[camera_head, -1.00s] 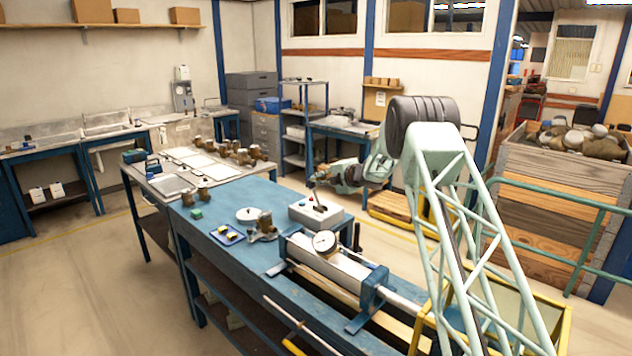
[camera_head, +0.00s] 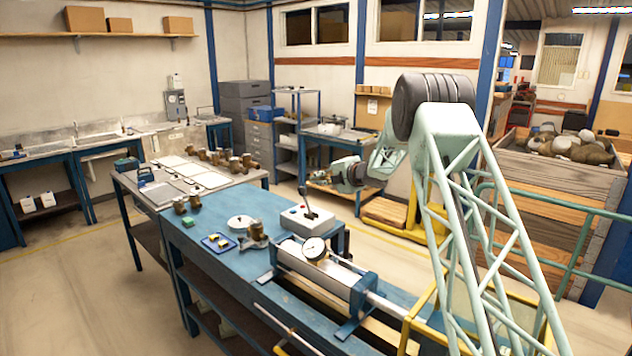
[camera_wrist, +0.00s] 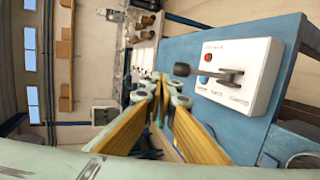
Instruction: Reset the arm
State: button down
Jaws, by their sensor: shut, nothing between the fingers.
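My gripper (camera_wrist: 160,88) shows in the wrist view with its yellow fingers together and nothing between them. In the head view the end of my arm (camera_head: 347,176) hangs over the far side of the blue bench, up and to the right of a white control box (camera_head: 306,222). The box also shows in the wrist view (camera_wrist: 262,88), to the right of the fingers and apart from them. It has a red button (camera_wrist: 203,80), a blue button (camera_wrist: 208,57) and a lever with a black knob (camera_wrist: 182,70). In the head view the lever stands up, tilted.
A grey table with more meters stands behind. A wooden crate (camera_head: 560,190) is at the right.

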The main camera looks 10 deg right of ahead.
dwell(0.3)
jog(key=s+d+r+m+t+h, duration=0.1)
jog(key=s+d+r+m+h, duration=0.15)
jog(key=s+r, duration=0.45)
jog(key=s+d+r+m+h, duration=0.2)
jog(key=s+d+r+m, duration=0.15)
jog(key=r, duration=0.65)
jog(key=s+d+r+m+g+h+b, duration=0.15)
jog(key=s+r+m, duration=0.25)
jog(key=s, duration=0.6)
jog(key=s+d+r+m+h, duration=0.3)
jog(key=s+r+m, duration=0.1)
jog(key=s, duration=0.6)
jog(key=s+a+f+m+g, duration=0.2)
jog(key=s+f+m, duration=0.1)
jog(key=s, duration=1.8)
jog(key=s+a+f+m+g+y+b, duration=0.1)
jog(key=s+a+f+m+g, duration=0.2)
jog(key=s, duration=1.8)
jog(key=s+a+f+m+g, duration=0.2)
jog(key=s+f+m, duration=0.2)
jog(key=s, duration=1.8)
notch_tip(320, 180, down, 3)
jog(key=shift+a+r+m+y, duration=0.15)
jog(key=shift+a+m+y, duration=0.1)
jog(key=shift+m+y, duration=0.15)
